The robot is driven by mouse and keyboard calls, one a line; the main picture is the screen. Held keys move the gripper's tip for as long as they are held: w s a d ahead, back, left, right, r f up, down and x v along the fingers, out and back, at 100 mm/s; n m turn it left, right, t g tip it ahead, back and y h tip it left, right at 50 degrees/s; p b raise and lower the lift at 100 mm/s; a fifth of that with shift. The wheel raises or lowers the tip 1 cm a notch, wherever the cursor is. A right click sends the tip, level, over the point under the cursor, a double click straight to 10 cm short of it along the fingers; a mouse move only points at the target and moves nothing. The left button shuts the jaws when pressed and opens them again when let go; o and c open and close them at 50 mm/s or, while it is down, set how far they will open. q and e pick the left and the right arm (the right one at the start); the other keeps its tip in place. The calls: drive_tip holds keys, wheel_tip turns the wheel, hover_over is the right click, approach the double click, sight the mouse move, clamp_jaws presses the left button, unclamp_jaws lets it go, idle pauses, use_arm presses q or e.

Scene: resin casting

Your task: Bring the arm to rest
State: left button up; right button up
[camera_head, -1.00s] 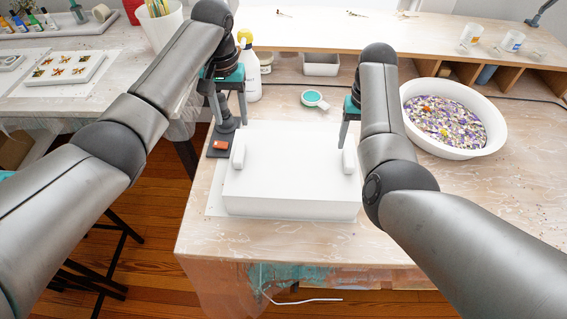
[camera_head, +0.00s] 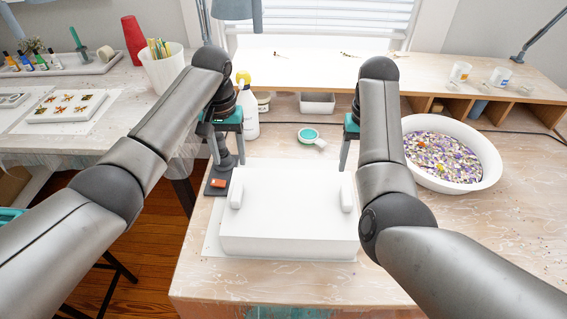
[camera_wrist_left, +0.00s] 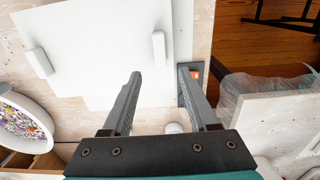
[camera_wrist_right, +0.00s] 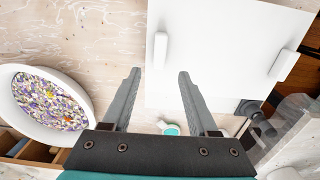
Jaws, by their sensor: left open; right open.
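My left gripper (camera_head: 228,160) is open and empty, above the back left of a white box-like block (camera_head: 290,222) with two raised white handles. In the left wrist view its fingers (camera_wrist_left: 158,85) are spread with nothing between them, and the block (camera_wrist_left: 95,45) lies beyond them. My right gripper (camera_head: 346,155) is open and empty, near the block's right handle (camera_head: 347,197). In the right wrist view its fingers (camera_wrist_right: 157,75) are apart, and the block (camera_wrist_right: 220,50) is beyond, to the right. Neither gripper visibly holds the block.
A white basin (camera_head: 492,172) of colourful chips stands right of the right arm. A round teal-topped item (camera_head: 308,135) lies behind the block. A dark stand with an orange switch (camera_head: 218,183) is at the block's left. The front right tabletop (camera_head: 480,245) is clear.

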use_arm(q)
drive_tip(key=shift+f, duration=0.1)
use_arm(e)
drive_tip(key=shift+f, duration=0.1)
